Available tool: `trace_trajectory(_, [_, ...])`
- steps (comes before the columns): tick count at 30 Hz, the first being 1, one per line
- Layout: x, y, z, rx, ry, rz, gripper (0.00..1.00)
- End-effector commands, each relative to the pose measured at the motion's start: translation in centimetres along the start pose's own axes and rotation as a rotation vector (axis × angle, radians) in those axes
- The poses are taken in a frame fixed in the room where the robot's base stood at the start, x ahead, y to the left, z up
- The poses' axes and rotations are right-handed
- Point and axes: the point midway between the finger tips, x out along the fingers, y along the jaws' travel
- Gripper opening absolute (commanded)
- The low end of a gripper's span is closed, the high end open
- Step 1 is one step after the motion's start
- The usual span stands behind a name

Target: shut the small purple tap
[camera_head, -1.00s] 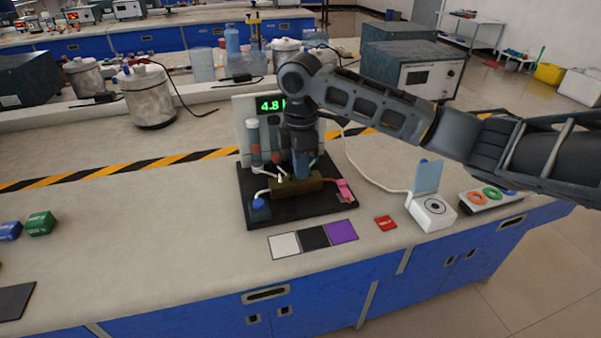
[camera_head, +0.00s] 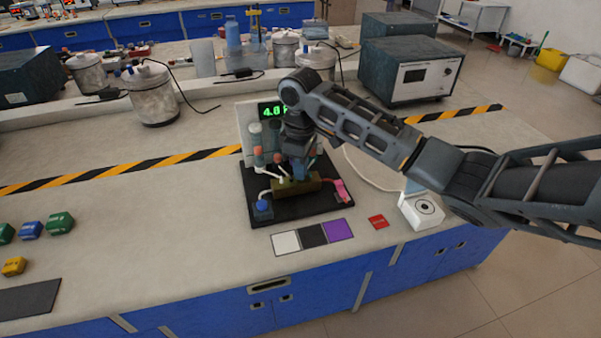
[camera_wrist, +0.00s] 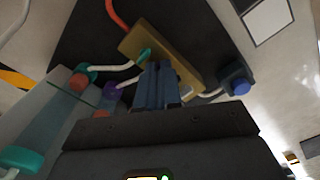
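The block also shows in the head view (camera_head: 297,187). My gripper (camera_wrist: 158,72) points down over the block's near edge. Its two blue-grey fingers lie side by side, with nothing visible between them. The fingers look apart from the purple tap; contact with the block is unclear.
A blue knob (camera_wrist: 240,87) sits right of my fingers. Clear upright tubes and a green display (camera_head: 272,110) stand behind the block. White, black and purple squares (camera_head: 313,236) and a red tag (camera_head: 378,221) lie in front.

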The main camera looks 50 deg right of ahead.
Motion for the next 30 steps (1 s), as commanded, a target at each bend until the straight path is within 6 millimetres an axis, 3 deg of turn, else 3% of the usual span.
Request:
trace_trajectory(10, [-0.53,-0.26,-0.01,0.328,-0.003,-0.005,0.00])
trace_trajectory(16, [0.19,-0.21,-0.04,0.554,-0.002,-0.003,0.00])
trace_trajectory(30, [0.16,-0.16,-0.08,0.671,-0.001,-0.002,0.00])
